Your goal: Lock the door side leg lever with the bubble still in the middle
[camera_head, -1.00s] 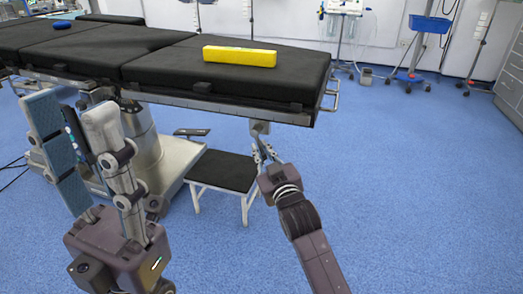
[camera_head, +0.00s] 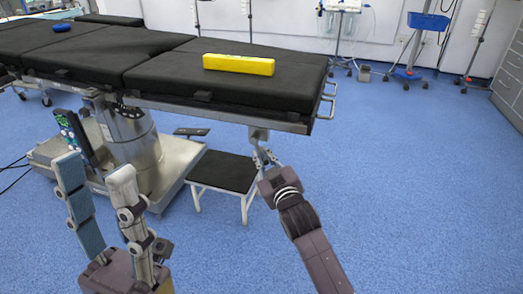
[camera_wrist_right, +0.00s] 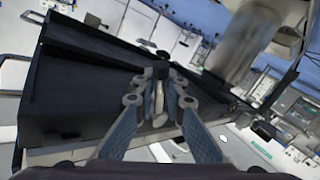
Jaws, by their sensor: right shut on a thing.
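A yellow spirit level (camera_head: 238,65) lies on the black operating table (camera_head: 185,75), near its right end. Its bubble is too small to read. The grey leg lever (camera_head: 259,134) hangs below the table's right end. My right gripper (camera_head: 263,157) is shut on it from below. In the right wrist view the fingers of the right gripper (camera_wrist_right: 160,100) close around the lever (camera_wrist_right: 158,90), with a black knob (camera_wrist_right: 161,70) at its far end. My left gripper (camera_head: 97,168) is open and empty, in front of the table column.
A black-topped step stool (camera_head: 223,171) stands under the table, beside the column base (camera_head: 172,188). A hand control (camera_head: 73,135) is behind my left gripper. A blue dark pad (camera_head: 61,27) lies on the table. The floor (camera_head: 415,180) to the right is clear.

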